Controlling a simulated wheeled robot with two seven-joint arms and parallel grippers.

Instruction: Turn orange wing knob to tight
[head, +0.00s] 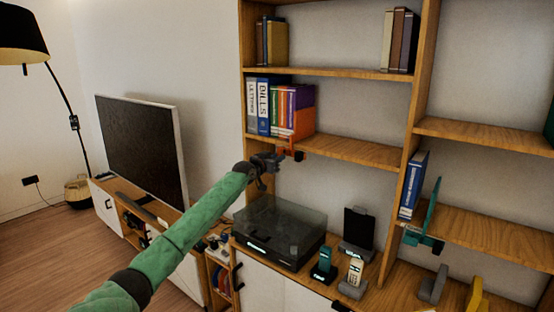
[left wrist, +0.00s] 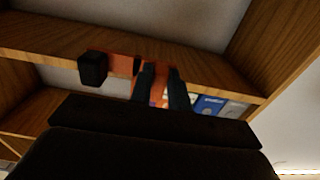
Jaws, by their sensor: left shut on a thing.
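An orange bookend (head: 304,122) stands at the right end of a row of binders, with an orange clamp bracket (head: 292,142) at the shelf's front edge. A black block (head: 299,156) is on the bracket; it also shows in the left wrist view (left wrist: 93,68). My left gripper (head: 272,160) is at the shelf edge, just left of the bracket. In the left wrist view its two dark fingers (left wrist: 162,88) are shut on an orange part (left wrist: 158,92), the wing knob, mostly hidden between them. The knob's angle and any tight mark cannot be read. My right gripper is out of view.
The wooden shelf (head: 355,149) is clear right of the bookend. Below it are a turntable (head: 280,232) with a dark lid and several phones and stands. A teal bookend (head: 430,210) is at the right shelf. A television (head: 142,145) stands left.

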